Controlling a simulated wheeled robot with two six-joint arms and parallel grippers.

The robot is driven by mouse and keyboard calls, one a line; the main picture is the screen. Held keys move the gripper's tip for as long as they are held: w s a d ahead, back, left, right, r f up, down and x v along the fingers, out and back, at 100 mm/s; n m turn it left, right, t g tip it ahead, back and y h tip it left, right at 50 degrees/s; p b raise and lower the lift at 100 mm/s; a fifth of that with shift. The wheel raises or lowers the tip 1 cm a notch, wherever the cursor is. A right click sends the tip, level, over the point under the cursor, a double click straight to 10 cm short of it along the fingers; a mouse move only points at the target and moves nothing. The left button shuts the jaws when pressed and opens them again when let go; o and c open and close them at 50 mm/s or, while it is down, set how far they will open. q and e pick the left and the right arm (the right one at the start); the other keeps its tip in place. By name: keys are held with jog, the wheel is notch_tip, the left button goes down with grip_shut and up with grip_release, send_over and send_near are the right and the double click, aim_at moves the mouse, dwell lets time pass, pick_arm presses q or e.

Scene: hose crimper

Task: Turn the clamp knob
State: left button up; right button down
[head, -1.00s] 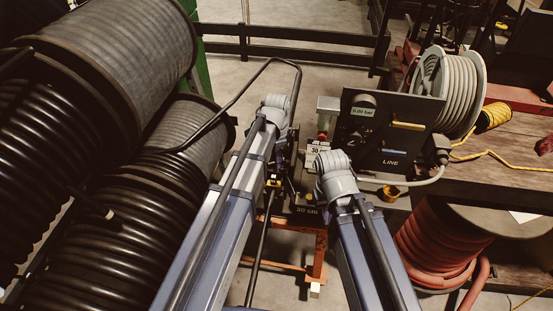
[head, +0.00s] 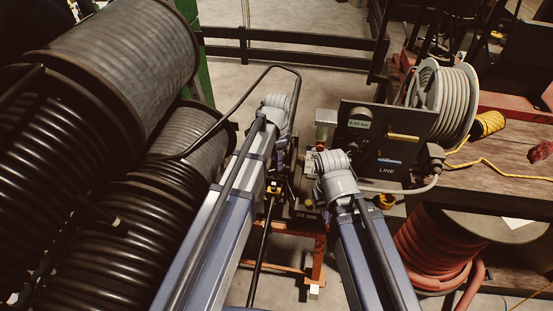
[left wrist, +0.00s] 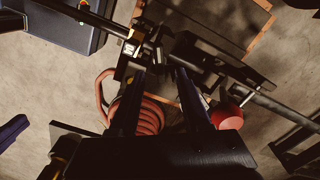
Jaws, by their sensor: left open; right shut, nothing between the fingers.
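The crimper stands on an orange frame (head: 318,262), mostly hidden behind my two arms in the head view. I cannot make out the clamp knob for certain in either view.
A dark LINE panel (head: 405,150) with a small display stands right of the crimper, beside a hose reel (head: 446,95) on a wooden bench (head: 510,180). Large black hose drums (head: 100,240) fill the left. A coiled red hose (head: 432,250) stands below the bench.

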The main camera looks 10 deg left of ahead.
pick_arm(q)
notch_tip(320, 180, up, 4)
jog(key=p, duration=0.2)
jog(key=shift+p, duration=0.4)
jog(key=shift+f, duration=0.15)
jog(key=s+d+n, duration=0.3)
jog(key=s+n, duration=0.1)
jog(key=s, duration=0.5)
jog(key=s+d+n+y, duration=0.1)
jog(key=s+d+n, duration=0.2)
jog(key=s, duration=0.6)
jog(key=shift+s+n, duration=0.35)
jog(key=shift+n, duration=0.25)
jog(key=shift+s, duration=0.1)
